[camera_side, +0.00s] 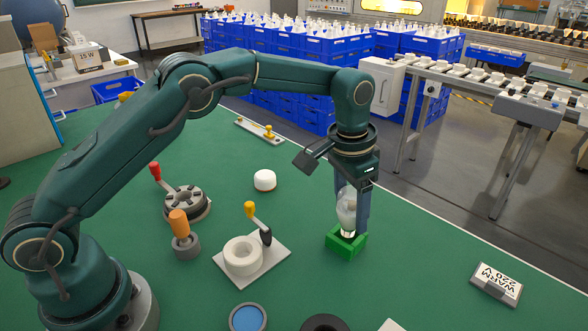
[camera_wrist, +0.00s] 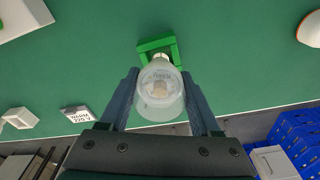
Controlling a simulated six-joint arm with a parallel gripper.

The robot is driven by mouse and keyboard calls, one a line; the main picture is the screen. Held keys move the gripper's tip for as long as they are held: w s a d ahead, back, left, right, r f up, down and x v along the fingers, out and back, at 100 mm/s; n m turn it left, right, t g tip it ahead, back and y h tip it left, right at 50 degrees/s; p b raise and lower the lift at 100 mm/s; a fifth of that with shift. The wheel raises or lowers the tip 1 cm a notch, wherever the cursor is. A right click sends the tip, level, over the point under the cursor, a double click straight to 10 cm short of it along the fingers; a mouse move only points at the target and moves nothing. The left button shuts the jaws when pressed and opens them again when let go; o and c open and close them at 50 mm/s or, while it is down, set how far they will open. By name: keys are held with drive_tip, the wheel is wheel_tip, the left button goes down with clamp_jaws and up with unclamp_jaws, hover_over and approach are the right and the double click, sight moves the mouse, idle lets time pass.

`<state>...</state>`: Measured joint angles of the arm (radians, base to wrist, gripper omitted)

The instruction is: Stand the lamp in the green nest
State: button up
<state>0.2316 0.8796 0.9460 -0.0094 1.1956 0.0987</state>
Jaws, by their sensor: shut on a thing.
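The lamp (camera_side: 346,212) is a frosted, whitish bulb, held upright between the fingers of my gripper (camera_side: 353,205). In the wrist view the lamp (camera_wrist: 160,97) sits between the two blue-grey fingers of my gripper (camera_wrist: 160,84), its round top facing the camera. The green nest (camera_side: 345,245) is a small square block on the green bench. The lamp's lower end is at the nest's opening in the side view. In the wrist view the nest (camera_wrist: 155,44) shows partly behind the lamp. The lamp hides whether its base touches the nest's floor.
A white plate with a ring and yellow-knobbed lever (camera_side: 243,256) lies left of the nest. A white-topped puck (camera_side: 265,180) stands farther back. A "WARM 220 V" block (camera_side: 497,284) lies to the right. The bench around the nest is clear.

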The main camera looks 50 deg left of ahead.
sight(350, 193)
drive_tip(key=shift+f, duration=1.1)
idle(1.0)
drive_tip(key=o, duration=1.4)
drive_tip(key=shift+s+a+r, duration=0.1)
drive_tip(key=shift+s+r, duration=0.05)
drive_tip(key=shift+r, duration=1.15)
drive_tip(key=shift+s+r, duration=0.15)
drive_tip(key=shift+r, duration=1.15)
